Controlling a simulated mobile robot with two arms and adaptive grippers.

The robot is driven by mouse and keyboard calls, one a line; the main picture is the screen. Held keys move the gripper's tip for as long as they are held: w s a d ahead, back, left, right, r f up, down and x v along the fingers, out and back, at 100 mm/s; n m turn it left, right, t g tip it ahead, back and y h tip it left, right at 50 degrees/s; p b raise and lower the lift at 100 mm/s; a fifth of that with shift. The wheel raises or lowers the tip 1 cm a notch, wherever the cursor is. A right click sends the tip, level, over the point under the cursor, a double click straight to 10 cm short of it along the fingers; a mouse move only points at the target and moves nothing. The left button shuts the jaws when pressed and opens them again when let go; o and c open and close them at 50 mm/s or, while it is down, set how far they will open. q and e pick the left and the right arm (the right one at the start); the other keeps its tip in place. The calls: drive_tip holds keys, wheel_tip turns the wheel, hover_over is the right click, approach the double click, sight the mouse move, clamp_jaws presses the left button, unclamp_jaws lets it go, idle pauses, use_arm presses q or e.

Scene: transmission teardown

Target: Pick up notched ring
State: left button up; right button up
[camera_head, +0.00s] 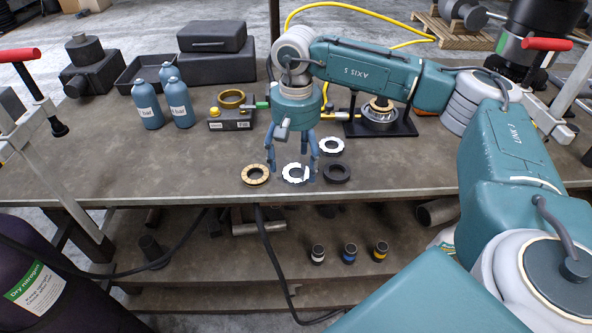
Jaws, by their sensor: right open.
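My right gripper (291,166) points down over the front part of the workbench, its fingers spread and empty. Between and just below its fingertips lies a light ring with a notched edge (286,179), flat on the bench; the fingers partly cover it. A second light ring with a toothed edge (330,153) lies behind it to the right. A tan ring (255,181) lies to its left and a dark ring (336,179) to its right. I cannot tell whether the fingertips touch the bench. My left gripper is not in view.
Blue bottles (180,106), a black tray (135,80) and dark cases (215,66) stand at the back left. A brass ring sits on a small block (229,122). A black stand (380,128) with stacked parts is behind right. The bench's front left (150,165) is clear.

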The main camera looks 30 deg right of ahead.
drive_tip(key=shift+f, duration=1.2)
drive_tip(key=c, duration=1.5)
drive_tip(key=shift+r, duration=0.1)
